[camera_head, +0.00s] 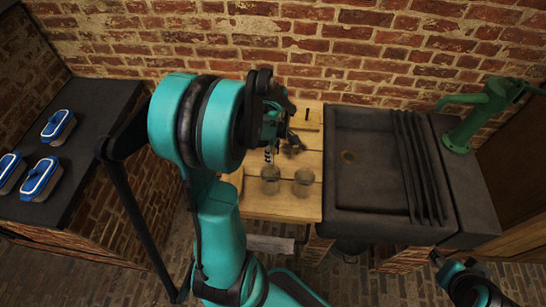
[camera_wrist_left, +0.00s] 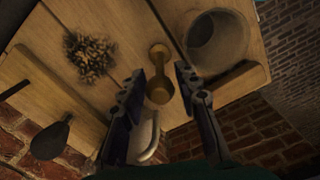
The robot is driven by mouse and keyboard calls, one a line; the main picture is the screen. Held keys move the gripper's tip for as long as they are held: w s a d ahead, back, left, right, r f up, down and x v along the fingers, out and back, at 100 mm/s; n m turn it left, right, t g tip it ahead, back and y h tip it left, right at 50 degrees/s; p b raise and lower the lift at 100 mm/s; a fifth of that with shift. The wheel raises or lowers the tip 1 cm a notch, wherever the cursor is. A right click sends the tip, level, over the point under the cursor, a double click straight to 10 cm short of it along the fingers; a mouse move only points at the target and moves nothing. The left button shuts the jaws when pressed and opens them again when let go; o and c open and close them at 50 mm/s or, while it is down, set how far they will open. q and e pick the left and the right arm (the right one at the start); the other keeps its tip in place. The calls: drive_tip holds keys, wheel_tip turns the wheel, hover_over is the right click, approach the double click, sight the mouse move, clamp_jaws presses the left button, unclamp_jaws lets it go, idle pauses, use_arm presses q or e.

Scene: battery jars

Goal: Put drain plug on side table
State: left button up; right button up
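In the left wrist view, a brass-coloured piece (camera_wrist_left: 159,76) with two rounded ends and a narrower neck shows between my left fingers; it may be the drain plug, but I cannot tell surely. My left gripper (camera_wrist_left: 158,88) is open, with gaps on both sides of that piece. In the head view my left gripper (camera_head: 270,140) is over the wooden side table (camera_head: 290,208), largely hidden by my teal arm. My right gripper (camera_head: 470,283) is partly in view at the lower right; its fingers are unclear.
Two glass jars (camera_head: 270,182) (camera_head: 304,178) stand on the table's front. The wrist view shows a grey round vessel (camera_wrist_left: 216,42) and brown bits (camera_wrist_left: 90,54). A dark sink (camera_head: 368,185) with a green pump (camera_head: 470,120) adjoins at right. Blue-lidded boxes (camera_head: 41,178) sit far left.

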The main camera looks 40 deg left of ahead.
use_arm(q)
wheel_tip(320, 180, up, 7)
drive_tip(key=shift+r+p, duration=0.1)
drive_tip(key=shift+p, duration=0.7)
drive_tip(key=s+d+r+m+t, duration=0.2)
drive_tip(key=d+r+m+t, duration=0.1)
drive_tip(key=d+m, duration=0.6)
drive_tip(key=s+d+r+m+t, duration=0.2)
drive_tip(key=d+r+m+t, duration=0.2)
drive_tip(key=d+m, duration=0.6)
drive_tip(key=shift+s+r+m, duration=0.2)
drive_tip(key=shift+r+m, duration=0.35)
drive_tip(key=shift+m, duration=0.25)
wheel_tip(320, 180, down, 7)
drive_tip(key=b, duration=0.7)
drive_tip(key=shift+f, duration=0.2)
